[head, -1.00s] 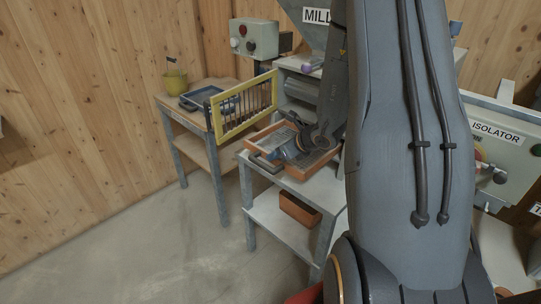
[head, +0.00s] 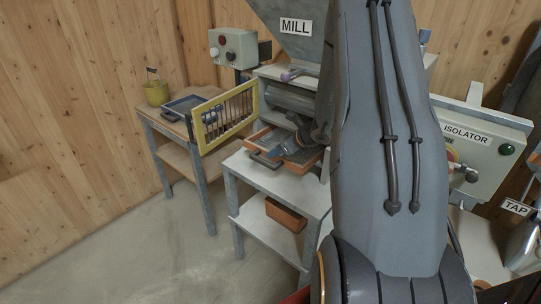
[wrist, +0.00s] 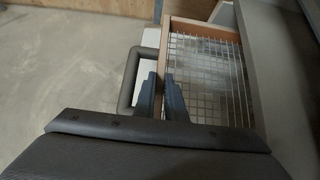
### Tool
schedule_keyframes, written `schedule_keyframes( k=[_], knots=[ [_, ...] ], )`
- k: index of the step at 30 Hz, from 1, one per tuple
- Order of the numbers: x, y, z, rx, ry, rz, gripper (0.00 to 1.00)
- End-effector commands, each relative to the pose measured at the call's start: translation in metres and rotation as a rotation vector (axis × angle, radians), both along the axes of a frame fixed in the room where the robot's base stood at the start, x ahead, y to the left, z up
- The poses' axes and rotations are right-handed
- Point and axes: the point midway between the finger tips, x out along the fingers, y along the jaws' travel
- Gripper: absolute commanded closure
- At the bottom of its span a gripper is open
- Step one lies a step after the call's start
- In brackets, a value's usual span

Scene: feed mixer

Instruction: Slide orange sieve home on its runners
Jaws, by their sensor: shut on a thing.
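The orange sieve (head: 258,136) sits low at the front of the mill (head: 290,98), partly under it, above the white table. In the wrist view its orange rim and wire mesh (wrist: 208,85) show, with a dark handle (wrist: 128,85) on its front. My gripper (head: 278,152) is at the sieve's front edge. In the wrist view my gripper (wrist: 161,97) has its fingers close together, shut on the front wall of the sieve beside the handle. The runners and the sieve's far end are hidden.
A yellow barred guard (head: 228,118) stands swung out left of the sieve. A side table (head: 172,129) holds a blue-grey tray and a yellow bucket (head: 157,93). Another orange tray (head: 286,215) lies on the lower shelf. The isolator box (head: 480,140) is at right. The floor at left is clear.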

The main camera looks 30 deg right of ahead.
Motion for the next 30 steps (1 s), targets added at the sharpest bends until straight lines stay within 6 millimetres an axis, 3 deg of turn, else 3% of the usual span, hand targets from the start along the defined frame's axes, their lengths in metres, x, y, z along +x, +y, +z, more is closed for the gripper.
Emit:
schedule_keyframes(
  k=[15, 30],
  knots=[
    [0.016, -0.043, -0.001, -0.002, -0.003, 0.000, 1.00],
    [0.019, -0.054, -0.002, -0.001, -0.001, 0.000, 1.00]
  ],
)
